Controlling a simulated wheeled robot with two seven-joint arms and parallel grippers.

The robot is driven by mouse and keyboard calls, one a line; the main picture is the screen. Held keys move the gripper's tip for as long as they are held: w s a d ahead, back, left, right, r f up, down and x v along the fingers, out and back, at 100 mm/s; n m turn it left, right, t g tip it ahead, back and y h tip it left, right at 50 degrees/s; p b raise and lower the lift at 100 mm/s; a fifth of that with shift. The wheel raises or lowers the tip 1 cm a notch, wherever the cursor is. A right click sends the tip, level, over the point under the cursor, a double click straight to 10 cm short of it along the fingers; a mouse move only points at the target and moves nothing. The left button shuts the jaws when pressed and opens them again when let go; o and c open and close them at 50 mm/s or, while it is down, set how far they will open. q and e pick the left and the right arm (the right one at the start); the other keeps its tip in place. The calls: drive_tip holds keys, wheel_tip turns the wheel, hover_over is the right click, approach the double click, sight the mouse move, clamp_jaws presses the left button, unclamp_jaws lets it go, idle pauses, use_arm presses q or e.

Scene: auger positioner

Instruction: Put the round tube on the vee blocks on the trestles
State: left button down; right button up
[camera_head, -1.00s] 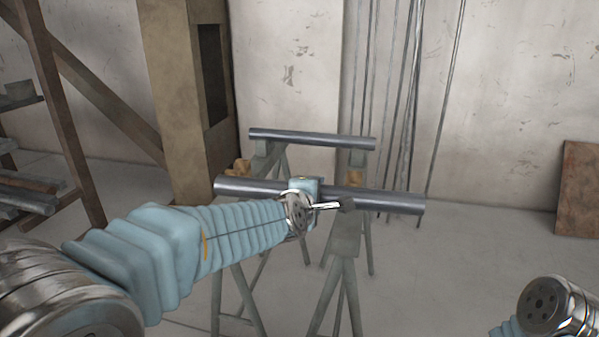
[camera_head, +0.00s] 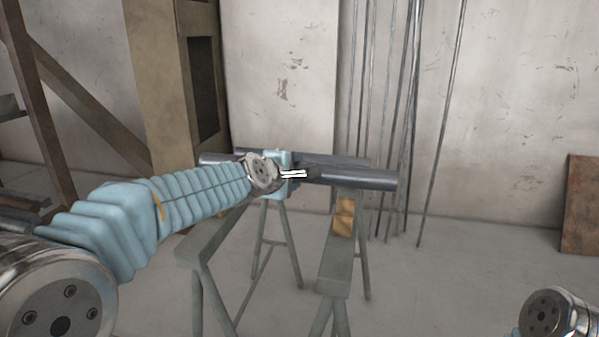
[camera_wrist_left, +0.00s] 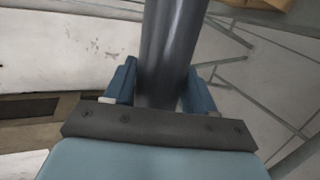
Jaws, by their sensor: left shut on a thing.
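A dark grey round tube (camera_head: 360,178) is held level in my left gripper (camera_head: 285,170), gripped left of its middle. In the left wrist view the tube (camera_wrist_left: 172,45) runs away between the two blue fingers of the gripper (camera_wrist_left: 160,88). Two trestles, left (camera_head: 197,252) and right (camera_head: 338,260), stand below the tube. An orange-brown vee block (camera_head: 344,216) sits on the right trestle, lower in the picture than the tube. The left trestle's vee block is not visible; my arm covers part of that trestle. My right wrist shows at bottom right, its gripper out of frame.
A second dark tube (camera_head: 345,160) lies across the far ends of the trestles, partly behind the held tube. Thin rods (camera_head: 400,110) lean on the back wall. A wooden frame (camera_head: 40,90) stands left, a brown panel (camera_head: 582,205) right. The floor right of the trestles is clear.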

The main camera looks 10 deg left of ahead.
use_arm(q)
drive_tip(key=w+a+f+b, duration=0.5)
drive_tip(key=f, duration=0.4)
drive_tip(key=shift+w+f, duration=0.15)
drive_tip(key=shift+f, duration=0.2)
drive_tip(key=shift+c, duration=1.9)
unclamp_jaws()
drive_tip(key=shift+d+f, duration=0.1)
drive_tip(key=shift+f, duration=0.05)
